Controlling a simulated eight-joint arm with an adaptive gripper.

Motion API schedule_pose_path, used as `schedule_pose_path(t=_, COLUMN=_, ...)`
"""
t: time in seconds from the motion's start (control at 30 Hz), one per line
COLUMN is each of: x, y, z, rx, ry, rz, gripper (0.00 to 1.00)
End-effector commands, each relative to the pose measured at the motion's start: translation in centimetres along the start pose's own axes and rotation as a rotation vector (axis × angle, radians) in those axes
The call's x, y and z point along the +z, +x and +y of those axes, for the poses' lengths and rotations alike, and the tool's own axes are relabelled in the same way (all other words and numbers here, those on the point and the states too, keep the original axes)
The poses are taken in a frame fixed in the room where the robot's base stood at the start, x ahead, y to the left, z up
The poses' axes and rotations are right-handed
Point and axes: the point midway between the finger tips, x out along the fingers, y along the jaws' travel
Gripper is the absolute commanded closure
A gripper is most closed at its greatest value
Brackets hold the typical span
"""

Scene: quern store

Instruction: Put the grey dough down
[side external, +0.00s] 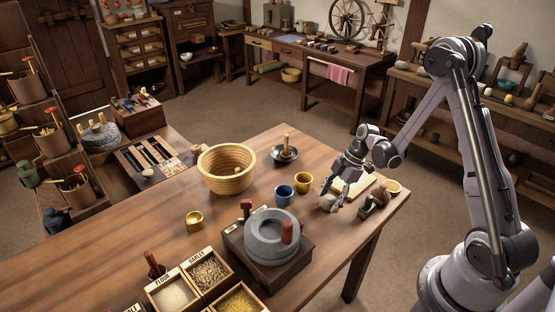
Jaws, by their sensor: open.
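My gripper (334,194) is low over the right part of the wooden table (130,243), pointing down at the left edge of a pale board (361,187). Its jaws are open. Small pale grey shapes show at the fingertips; I cannot tell whether any of them is the grey dough or only the fingers. No other grey dough can be made out on the table. The gripper hides part of the board.
A grey quern (270,240), a basket (226,172) and grain boxes (208,274) stand further left.

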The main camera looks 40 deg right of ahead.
Motion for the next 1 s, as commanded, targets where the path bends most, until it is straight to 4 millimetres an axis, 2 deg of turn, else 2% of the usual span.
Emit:
schedule_pose_path(t=0.13, x=-0.1, y=-0.7, z=0.0, rx=0.000, ry=0.001, rz=0.000, gripper=0.41)
schedule_pose_path(t=0.27, x=-0.1, y=-2.3, z=0.0, rx=0.001, ry=0.001, rz=0.000, gripper=0.41)
schedule_pose_path(t=0.7, x=-0.1, y=-10.0, z=0.0, rx=0.000, ry=0.001, rz=0.000, gripper=0.41)
schedule_pose_path(t=1.0, x=-0.3, y=-12.3, z=-0.1, rx=0.002, ry=0.009, rz=-0.004, gripper=0.41)
